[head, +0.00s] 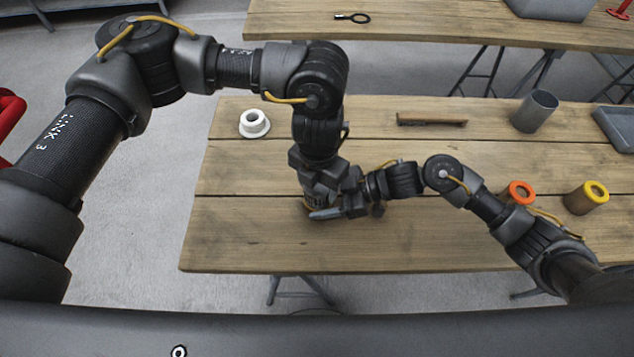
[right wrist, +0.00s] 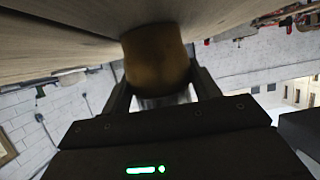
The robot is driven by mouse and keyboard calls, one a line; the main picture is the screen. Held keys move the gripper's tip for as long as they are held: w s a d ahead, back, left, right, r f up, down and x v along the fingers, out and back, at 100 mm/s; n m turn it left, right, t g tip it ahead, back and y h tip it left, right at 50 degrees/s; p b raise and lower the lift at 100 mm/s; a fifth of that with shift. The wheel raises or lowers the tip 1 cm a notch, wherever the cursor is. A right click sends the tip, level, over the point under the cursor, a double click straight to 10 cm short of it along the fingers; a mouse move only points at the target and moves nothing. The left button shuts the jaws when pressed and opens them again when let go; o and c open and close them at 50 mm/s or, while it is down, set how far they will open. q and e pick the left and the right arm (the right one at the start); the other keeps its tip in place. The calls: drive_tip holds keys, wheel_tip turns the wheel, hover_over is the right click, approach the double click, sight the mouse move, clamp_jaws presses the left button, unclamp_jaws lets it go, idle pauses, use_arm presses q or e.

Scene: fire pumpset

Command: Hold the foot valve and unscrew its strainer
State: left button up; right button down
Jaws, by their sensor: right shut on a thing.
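The foot valve shows in the right wrist view as a brass-coloured rounded body (right wrist: 156,55) with a greyish part (right wrist: 162,100), perhaps the strainer, on the side nearer my palm. My right gripper (right wrist: 160,82) has a finger on each side of it and is shut on it. In the head view my left gripper (head: 322,192) points down over the table from above, and my right gripper (head: 338,209) reaches in from the right to the same spot. The two grippers hide nearly all of the valve there. The left fingers' opening is hidden.
On the wooden table (head: 240,235) are a white flanged ring (head: 254,123), a flat brown bar (head: 431,119), a grey cup (head: 535,111), an orange-ringed cylinder (head: 519,192), a yellow-ringed cylinder (head: 587,197) and a grey tray (head: 613,128). The table's front left is clear.

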sight(318, 185)
use_arm(q)
drive_tip(key=o, duration=0.4)
use_arm(e)
drive_tip(key=shift+r, duration=0.1)
use_arm(q)
drive_tip(key=shift+r, duration=2.3)
drive_tip(key=shift+o, duration=0.3)
drive_tip(key=shift+w+r, duration=0.2)
drive_tip(key=shift+r, duration=0.1)
drive_tip(key=shift+t, duration=0.5)
drive_tip(key=r, duration=0.1)
drive_tip(key=w+r, duration=0.1)
drive_tip(key=r, duration=0.1)
drive_tip(key=shift+w+d+r, duration=0.1)
drive_tip(key=shift+w+r, duration=0.25)
drive_tip(key=shift+w, duration=0.05)
wheel_tip(318, 185, up, 4)
drive_tip(key=s+m+g, duration=0.1)
drive_tip(key=s+m, duration=0.1)
wheel_tip(318, 185, down, 12)
drive_tip(key=shift+f, duration=0.1)
